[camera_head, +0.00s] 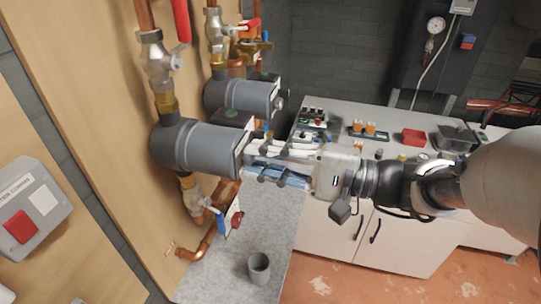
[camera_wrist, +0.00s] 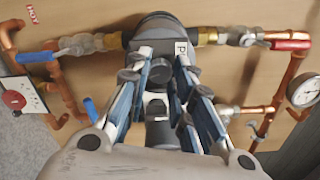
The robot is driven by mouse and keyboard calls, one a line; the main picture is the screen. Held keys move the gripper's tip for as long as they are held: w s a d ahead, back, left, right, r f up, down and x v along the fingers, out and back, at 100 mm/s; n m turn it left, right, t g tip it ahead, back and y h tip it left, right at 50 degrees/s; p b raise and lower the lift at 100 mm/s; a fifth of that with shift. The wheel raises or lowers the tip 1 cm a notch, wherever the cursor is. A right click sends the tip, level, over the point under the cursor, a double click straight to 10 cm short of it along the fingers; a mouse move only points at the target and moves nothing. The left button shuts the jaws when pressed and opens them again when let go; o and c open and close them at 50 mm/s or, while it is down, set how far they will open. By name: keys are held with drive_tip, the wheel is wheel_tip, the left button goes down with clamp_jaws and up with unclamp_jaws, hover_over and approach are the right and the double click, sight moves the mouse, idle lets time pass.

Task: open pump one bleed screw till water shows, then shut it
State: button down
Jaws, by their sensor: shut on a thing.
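Two grey cylindrical pumps with dark bodies are piped along the wooden panel in the head view. The nearer pump (camera_head: 200,148) has my gripper (camera_head: 250,160) at its right end face; the other pump (camera_head: 243,96) is behind it. In the wrist view my gripper (camera_wrist: 160,76) reaches to the middle of a pump face, its fingers shut on the small dark bleed screw (camera_wrist: 159,72) there. The fingers hide most of the screw. A white label (camera_wrist: 181,47) beside it shows only a "P". I see no water.
A grey cup (camera_head: 259,268) stands on the speckled worktop (camera_head: 262,222) below. Pipes with a red lever (camera_head: 181,20) and a blue lever (camera_head: 220,222) flank the nearer pump. A red tray (camera_head: 413,137) and a dark bin (camera_head: 455,139) stand on the back bench.

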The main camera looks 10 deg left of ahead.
idle(0.4)
drive_tip(key=c, duration=1.4)
unclamp_jaws()
drive_tip(key=shift+o, duration=0.2)
drive_tip(key=s+d, duration=0.1)
drive_tip(key=d, duration=1.1)
